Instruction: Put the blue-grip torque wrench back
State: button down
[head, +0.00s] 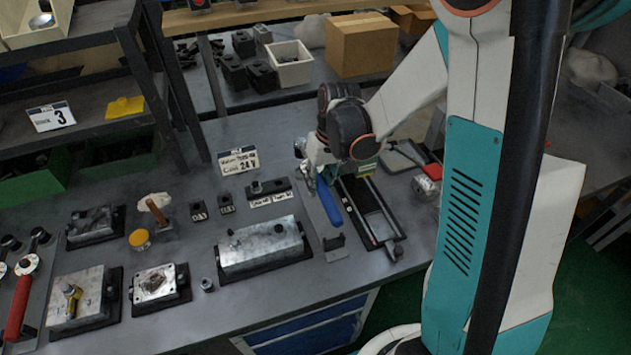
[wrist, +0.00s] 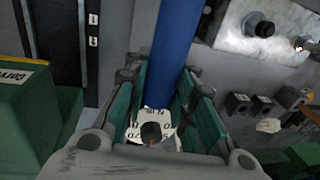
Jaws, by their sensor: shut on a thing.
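The blue-grip torque wrench shows its blue grip (head: 328,203) in the head view, slanting down and right beside a black railed tray. In the wrist view the blue grip (wrist: 175,45) runs away between my fingers, and a white dial with a black knob (wrist: 150,130) shows near the palm. My gripper (head: 318,173) is shut on the wrench; it also shows in the wrist view (wrist: 168,95). The fingers are mostly hidden by my wrist in the head view. A dark forked stand (head: 335,243) is just below the grip's lower end. I cannot tell whether they touch.
The black railed tray (head: 383,226) lies right of the wrench. A long steel valve block (head: 262,246) is to its left. A red-grip wrench (head: 18,305) lies at the far left.

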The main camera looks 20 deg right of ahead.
jog(key=shift+f+b, duration=2.25)
jog(key=shift+f, duration=0.3)
jog(key=shift+f+b, duration=0.15)
jog(key=shift+b, duration=0.15)
jog(key=shift+f+b, duration=1.6)
jog(key=shift+f, duration=0.25)
jog(key=c, duration=1.3)
grip_release()
jog(key=shift+r, duration=0.15)
jog(key=r, duration=0.4)
jog(key=d+r, duration=0.1)
jog(key=r, duration=0.2)
jog(key=d+r, duration=0.1)
jog(key=r, duration=0.3)
jog(key=shift+s+r, duration=0.1)
jog(key=shift+r, duration=0.25)
